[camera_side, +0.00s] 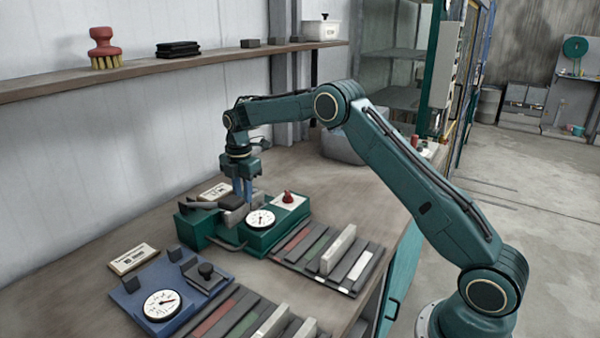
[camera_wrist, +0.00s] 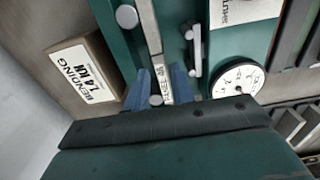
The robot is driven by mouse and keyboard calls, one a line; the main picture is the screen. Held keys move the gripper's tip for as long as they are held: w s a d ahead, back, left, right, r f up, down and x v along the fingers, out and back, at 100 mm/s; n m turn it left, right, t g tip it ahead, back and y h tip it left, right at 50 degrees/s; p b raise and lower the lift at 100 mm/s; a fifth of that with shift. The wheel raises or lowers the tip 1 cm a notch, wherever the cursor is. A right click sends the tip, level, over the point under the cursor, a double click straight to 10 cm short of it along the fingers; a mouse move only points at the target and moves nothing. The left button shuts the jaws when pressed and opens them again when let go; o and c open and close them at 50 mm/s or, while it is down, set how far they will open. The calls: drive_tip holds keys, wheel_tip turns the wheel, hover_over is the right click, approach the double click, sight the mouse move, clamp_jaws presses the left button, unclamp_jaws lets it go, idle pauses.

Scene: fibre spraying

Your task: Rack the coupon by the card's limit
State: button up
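My gripper (camera_side: 243,203) points down at the green tester (camera_side: 283,233), its blue fingers on either side of a grey coupon (camera_side: 233,217). In the wrist view the coupon (camera_wrist: 151,32) is a narrow bar with partly hidden lettering, and the fingers (camera_wrist: 161,88) appear to touch both its sides. The coupon lies at the tester between round pins. The bending card (camera_wrist: 84,76) beside the tester seems to read 14 kN; it also shows in the side view (camera_side: 215,191). The tester has a white dial (camera_side: 261,218). A slotted rack (camera_side: 286,251) lies to its right.
The green tester's rack holds pale bars (camera_side: 339,247) and coloured strips. A blue station (camera_side: 139,293) stands at front left with its own dial (camera_side: 161,305), card (camera_side: 133,259) and another rack (camera_side: 212,318). A wall shelf (camera_side: 150,74) carries a brush (camera_side: 104,50).

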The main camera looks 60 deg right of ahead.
sight(245, 216)
drive_tip(key=shift+f, duration=2.5)
drive_tip(key=shift+c, duration=0.3)
clamp_jaws()
drive_tip(key=shift+r, duration=0.1)
drive_tip(key=shift+r, duration=0.15)
drive_tip(key=shift+r, duration=3.3)
